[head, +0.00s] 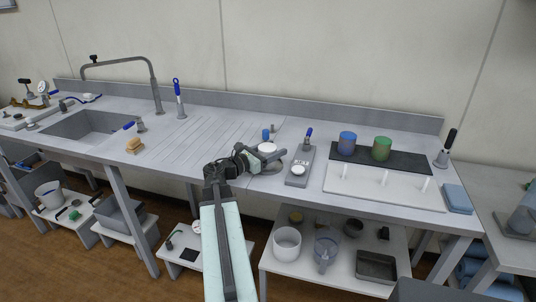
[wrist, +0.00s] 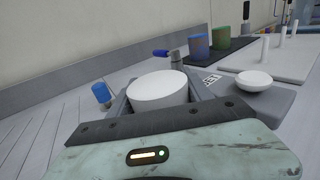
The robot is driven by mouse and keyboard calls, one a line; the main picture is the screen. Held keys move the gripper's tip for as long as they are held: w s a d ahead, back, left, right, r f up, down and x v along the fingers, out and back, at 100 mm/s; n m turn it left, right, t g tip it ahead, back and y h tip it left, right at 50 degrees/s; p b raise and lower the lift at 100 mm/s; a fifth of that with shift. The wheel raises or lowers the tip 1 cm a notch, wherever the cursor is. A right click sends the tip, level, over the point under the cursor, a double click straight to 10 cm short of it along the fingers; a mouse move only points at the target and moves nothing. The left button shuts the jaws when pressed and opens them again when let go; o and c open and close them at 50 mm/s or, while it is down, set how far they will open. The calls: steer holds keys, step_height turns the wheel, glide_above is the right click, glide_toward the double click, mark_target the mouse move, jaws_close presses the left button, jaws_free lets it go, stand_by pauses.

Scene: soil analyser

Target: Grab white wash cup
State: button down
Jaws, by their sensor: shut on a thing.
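The white wash cup (head: 267,147) is a round white cup on the counter's middle part, at the end of my arm in the head view. In the wrist view the cup (wrist: 158,90) fills the space between the two grey fingers of my gripper (wrist: 163,96). My gripper (head: 270,156) is shut on the cup, with a finger on either side. The cup's lower part is hidden by my gripper, so I cannot tell whether it touches the counter.
A grey device with a small white dish (head: 298,170) and a blue-handled lever stands just right. Blue (head: 347,143) and green (head: 382,149) cups stand on a dark mat. A small blue-topped item (wrist: 101,93) is left of the cup. The ribbed drainboard (head: 200,140) is clear.

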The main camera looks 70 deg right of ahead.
step_height(320, 180, up, 10)
steer(key=p, duration=1)
steer(key=shift+r, duration=0.15)
